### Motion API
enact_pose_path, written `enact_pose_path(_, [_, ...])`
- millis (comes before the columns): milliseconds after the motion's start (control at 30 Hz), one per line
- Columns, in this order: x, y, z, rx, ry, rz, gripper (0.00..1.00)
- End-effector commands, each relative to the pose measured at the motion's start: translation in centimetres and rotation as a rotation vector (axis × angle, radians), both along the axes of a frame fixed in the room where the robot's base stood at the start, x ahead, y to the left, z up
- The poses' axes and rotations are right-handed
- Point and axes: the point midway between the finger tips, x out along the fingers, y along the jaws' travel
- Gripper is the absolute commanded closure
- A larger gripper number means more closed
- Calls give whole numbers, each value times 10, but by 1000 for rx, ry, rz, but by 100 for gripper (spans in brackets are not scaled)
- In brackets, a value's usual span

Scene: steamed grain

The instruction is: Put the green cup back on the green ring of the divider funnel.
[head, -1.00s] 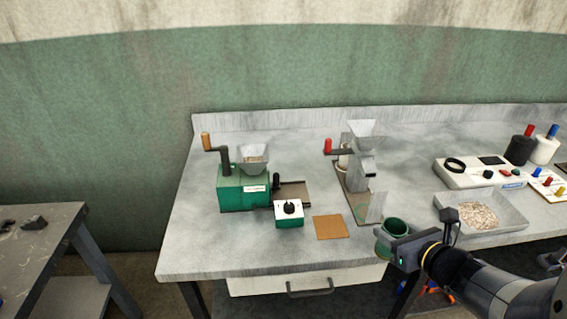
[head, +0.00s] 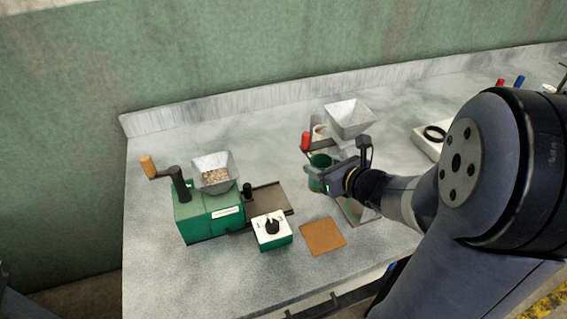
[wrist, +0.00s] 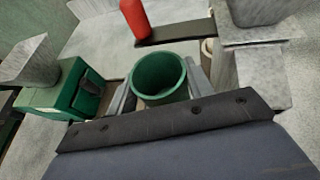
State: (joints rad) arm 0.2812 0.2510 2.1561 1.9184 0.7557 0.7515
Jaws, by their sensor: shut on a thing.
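The green cup (head: 320,172) is upright in my gripper (head: 322,180), beside the divider funnel on its left side. In the wrist view the green cup (wrist: 160,78) is between the two fingers (wrist: 160,92), and its inside looks empty. The divider funnel (head: 350,119) has a grey metal hopper on top and a red-handled lever (head: 306,141). My gripper hides much of its lower part.
A green grinder (head: 208,212) with a grain-filled hopper stands to the left. A small control box (head: 271,231) with a black knob and a brown square mat (head: 323,236) lie in front. A white instrument (head: 428,140) is at the right. The left front of the bench is clear.

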Motion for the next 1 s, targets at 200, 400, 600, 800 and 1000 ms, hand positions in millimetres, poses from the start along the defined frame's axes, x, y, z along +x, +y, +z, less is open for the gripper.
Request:
enact_pose_path(200, [40, 23, -26, 1, 4, 3, 100])
enact_pose_path(400, [62, 33, -37, -1, 2, 1, 100])
enact_pose_path(600, [73, 39, -44, -1, 2, 1, 100])
enact_pose_path(800, [90, 48, -59, 0, 2, 1, 100])
enact_pose_path(1000, [94, 50, -63, -2, 0, -1, 100])
